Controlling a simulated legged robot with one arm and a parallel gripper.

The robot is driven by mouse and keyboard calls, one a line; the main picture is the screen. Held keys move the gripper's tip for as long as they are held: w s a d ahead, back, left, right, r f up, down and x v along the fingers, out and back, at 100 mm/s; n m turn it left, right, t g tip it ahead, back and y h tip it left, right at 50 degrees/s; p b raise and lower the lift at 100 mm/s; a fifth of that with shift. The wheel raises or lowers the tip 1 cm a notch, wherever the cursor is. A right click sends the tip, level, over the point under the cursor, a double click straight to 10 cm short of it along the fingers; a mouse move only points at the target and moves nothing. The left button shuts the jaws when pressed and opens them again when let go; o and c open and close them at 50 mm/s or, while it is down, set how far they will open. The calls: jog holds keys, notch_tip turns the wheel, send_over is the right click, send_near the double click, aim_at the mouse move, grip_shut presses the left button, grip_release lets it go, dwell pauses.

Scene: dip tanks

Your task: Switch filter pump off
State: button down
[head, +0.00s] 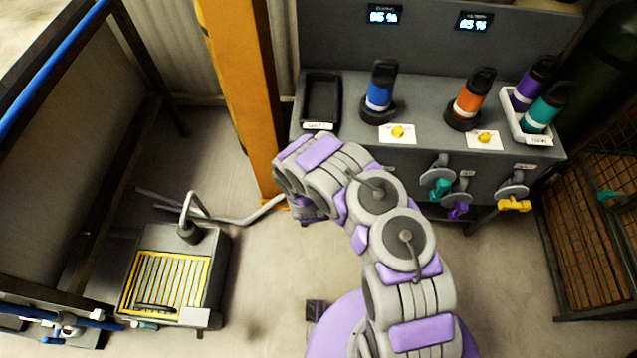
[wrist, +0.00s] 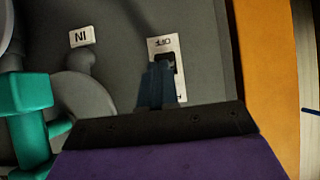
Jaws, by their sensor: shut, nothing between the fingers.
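A small switch with a white plate (wrist: 175,42) and a dark slot is on the grey panel in the wrist view. Its lettering appears upside down and seems to read OFF at the top edge; the lower lettering is mostly covered. My gripper (wrist: 160,72) is shut and empty, with its dark fingertips in front of the slot. I cannot tell whether they touch the switch, and they hide the lever position. In the head view my arm reaches to the left end of the grey bench (head: 420,158), and the switch and my fingertips are hidden behind it.
A teal valve handle (wrist: 25,95) is left of the switch in the wrist view, near an IN label (wrist: 82,37). An orange post (head: 240,80) stands beside the bench. Bottles, a black tray (head: 322,100) and yellow knobs are on top.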

jog(key=shift+w, duration=0.1)
dwell(0.3)
jog(key=shift+w+r, duration=0.3)
jog(key=shift+w, duration=0.35)
jog(key=shift+s, duration=0.15)
